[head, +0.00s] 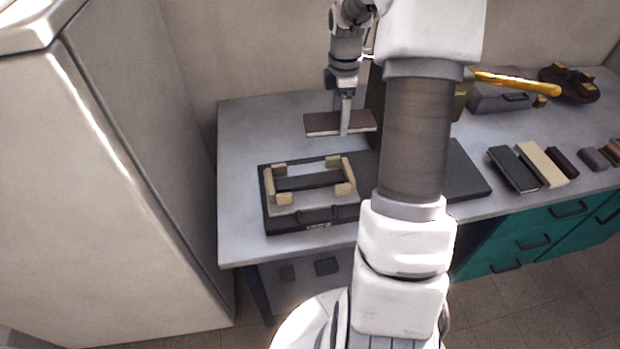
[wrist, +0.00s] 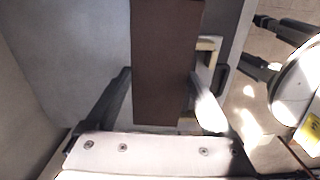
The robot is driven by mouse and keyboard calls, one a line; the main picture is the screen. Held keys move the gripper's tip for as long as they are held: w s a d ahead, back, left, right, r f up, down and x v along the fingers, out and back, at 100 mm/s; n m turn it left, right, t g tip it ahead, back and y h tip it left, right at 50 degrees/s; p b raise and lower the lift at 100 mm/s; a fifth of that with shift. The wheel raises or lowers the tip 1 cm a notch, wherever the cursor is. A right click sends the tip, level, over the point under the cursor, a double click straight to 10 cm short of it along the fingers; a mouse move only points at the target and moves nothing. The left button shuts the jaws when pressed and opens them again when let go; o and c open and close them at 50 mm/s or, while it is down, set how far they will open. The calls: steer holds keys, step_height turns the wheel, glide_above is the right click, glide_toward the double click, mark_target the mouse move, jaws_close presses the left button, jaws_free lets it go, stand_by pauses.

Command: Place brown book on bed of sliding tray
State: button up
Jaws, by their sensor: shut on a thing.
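My gripper (head: 345,115) is shut on the brown book (head: 318,124) and holds it in the air, above the back part of the grey table. In the wrist view the brown book (wrist: 165,65) extends away between the two fingers and hides part of what is below. The sliding tray (head: 284,200) lies in front of the book and lower, at the front left of the table. It has a grey bed with light wooden corner pieces (head: 345,188) around it and a dark base. Part of the tray also shows beside the book in the wrist view (wrist: 209,44). My arm hides the area right of the tray.
Several books, among them a black book (head: 513,168) and a cream book (head: 542,163), lie on the table at right. A grey box (head: 498,98) and a gold rod (head: 508,82) are behind them. A tall pale cabinet (head: 100,190) stands left. The table's back left is clear.

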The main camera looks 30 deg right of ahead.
steer(key=shift+s+d+n, duration=0.1)
steer(key=shift+d+n, duration=0.3)
steer(key=shift+d, duration=0.05)
steer(key=b, duration=0.1)
glide_above(310, 179)
step_height(310, 179, down, 7)
steer(key=shift+f, duration=1.9)
steer(key=shift+b, duration=0.3)
steer(key=shift+f, duration=0.2)
steer(key=o, duration=1.4)
steer(key=shift+r, duration=0.1)
